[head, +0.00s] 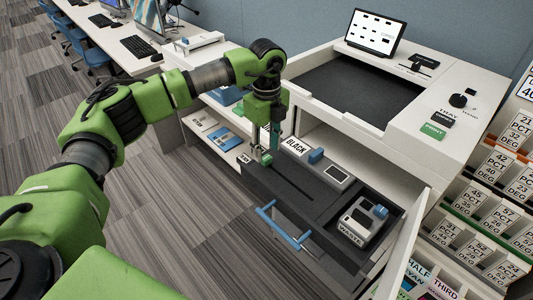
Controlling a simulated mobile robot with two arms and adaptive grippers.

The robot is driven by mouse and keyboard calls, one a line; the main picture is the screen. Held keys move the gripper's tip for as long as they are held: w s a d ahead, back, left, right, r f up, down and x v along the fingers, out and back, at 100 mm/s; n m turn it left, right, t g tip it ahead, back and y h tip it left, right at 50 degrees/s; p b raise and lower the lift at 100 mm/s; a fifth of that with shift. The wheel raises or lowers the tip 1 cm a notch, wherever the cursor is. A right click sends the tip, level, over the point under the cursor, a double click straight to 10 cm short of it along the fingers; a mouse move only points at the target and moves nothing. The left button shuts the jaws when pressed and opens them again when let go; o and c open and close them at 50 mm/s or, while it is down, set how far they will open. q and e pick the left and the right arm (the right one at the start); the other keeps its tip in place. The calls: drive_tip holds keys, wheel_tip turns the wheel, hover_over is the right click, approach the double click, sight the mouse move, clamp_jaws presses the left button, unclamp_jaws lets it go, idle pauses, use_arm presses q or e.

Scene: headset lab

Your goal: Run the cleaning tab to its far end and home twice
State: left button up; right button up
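My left gripper (263,150) points down at the far left end of the open dark drawer (290,185) of the white printer. A small green piece shows at its fingertips; I cannot tell whether this is the cleaning tab or part of the fingers. The fingers look close together, but whether they are shut on anything is unclear. A long dark slot runs along the drawer from near the gripper toward the right. A cartridge marked BLACK (336,173) with a blue knob and a grey unit marked WASTE (358,224) sit in the drawer. My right gripper is out of view.
A blue handle (285,226) sticks out from the drawer front. An open white door (403,248) stands to the drawer's right. The printer top carries a screen (374,33) and a green button (433,131).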

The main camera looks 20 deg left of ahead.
sight(266, 158)
use_arm(q)
wheel_tip(266, 158, up, 9)
drive_tip(key=shift+s+f, duration=0.1)
drive_tip(key=shift+f, duration=0.1)
idle(0.6)
